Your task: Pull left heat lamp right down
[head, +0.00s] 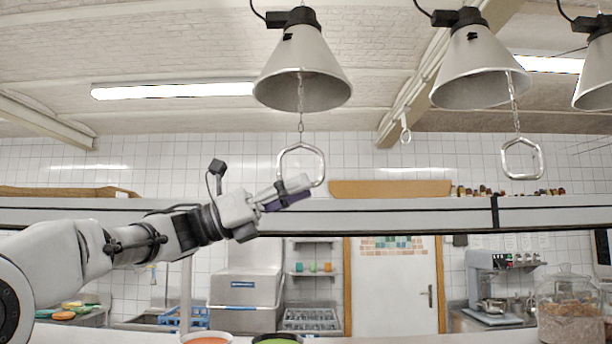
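The left heat lamp (302,70) is a grey cone hanging at the top, left of the middle one. A chain (300,108) hangs from it and ends in a metal ring handle (320,160). My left gripper (306,188) comes in from the left, its fingertips overlapping the lower bar of this handle. The fingers lie near each other, and I cannot tell whether they are shut on the bar. My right gripper is not in view.
Two more lamps hang to the right: the middle lamp (480,68) with its own handle (522,158), and a right one (598,75) cut by the edge. A long grey rail (400,217) runs behind the gripper. Bowls (277,339) and a glass jar (571,305) stand below.

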